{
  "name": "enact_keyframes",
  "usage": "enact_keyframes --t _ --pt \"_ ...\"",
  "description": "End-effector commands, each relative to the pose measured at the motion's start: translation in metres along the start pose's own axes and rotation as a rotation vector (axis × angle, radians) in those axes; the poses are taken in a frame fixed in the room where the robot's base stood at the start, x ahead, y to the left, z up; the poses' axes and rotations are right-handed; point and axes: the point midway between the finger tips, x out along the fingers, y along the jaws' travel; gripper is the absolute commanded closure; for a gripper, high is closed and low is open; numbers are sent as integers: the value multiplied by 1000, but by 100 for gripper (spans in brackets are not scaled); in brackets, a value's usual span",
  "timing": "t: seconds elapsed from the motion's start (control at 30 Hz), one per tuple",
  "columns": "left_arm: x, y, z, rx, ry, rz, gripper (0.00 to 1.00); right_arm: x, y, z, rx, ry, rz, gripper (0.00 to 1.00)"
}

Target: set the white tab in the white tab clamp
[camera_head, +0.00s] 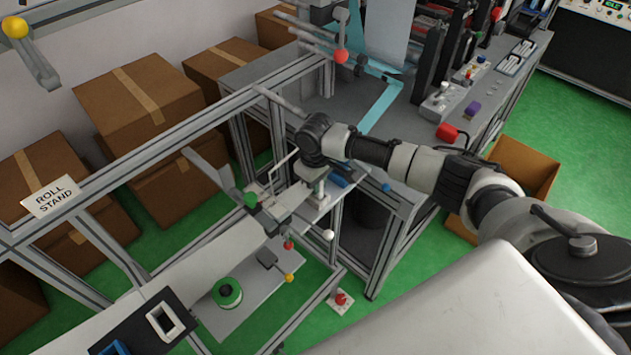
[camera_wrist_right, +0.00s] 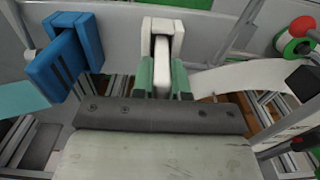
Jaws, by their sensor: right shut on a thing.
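In the right wrist view my right gripper (camera_wrist_right: 162,82) has green fingertips shut on the white tab (camera_wrist_right: 161,60). The tab's far end points into the gap between the two arms of the white tab clamp (camera_wrist_right: 178,40). I cannot tell how deep it sits or whether it touches the clamp. In the head view my right gripper (camera_head: 315,190) points down at the grey stand, and its fingers and the tab are hard to make out there. My left gripper is not in view.
A blue clamp (camera_wrist_right: 62,62) stands left of the white one. A green-and-white spool (camera_head: 228,293) and a dark plate with a white frame (camera_head: 165,322) lie on the roll stand's side. Frame rails (camera_head: 180,135) surround the work area. Cardboard boxes (camera_head: 150,105) stand behind.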

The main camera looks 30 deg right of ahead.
Motion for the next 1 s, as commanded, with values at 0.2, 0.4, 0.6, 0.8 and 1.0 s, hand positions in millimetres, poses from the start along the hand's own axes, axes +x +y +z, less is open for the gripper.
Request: enact_keyframes --t 0.2,0.4,0.6,0.8,1.0 --pt "0 0 0 0 0 0 46 0 0 0 0 0 0 100" --pt "0 0 0 -1 -1 -1 46 2 0 0 0 0 0 100" --pt "-1 0 0 -1 -1 -1 46 3 0 0 0 0 0 100" --pt "-1 0 0 -1 -1 -1 46 6 0 0 0 -1 0 100" --pt "-1 0 1 -1 -1 -1 46 6 0 0 0 0 0 56"
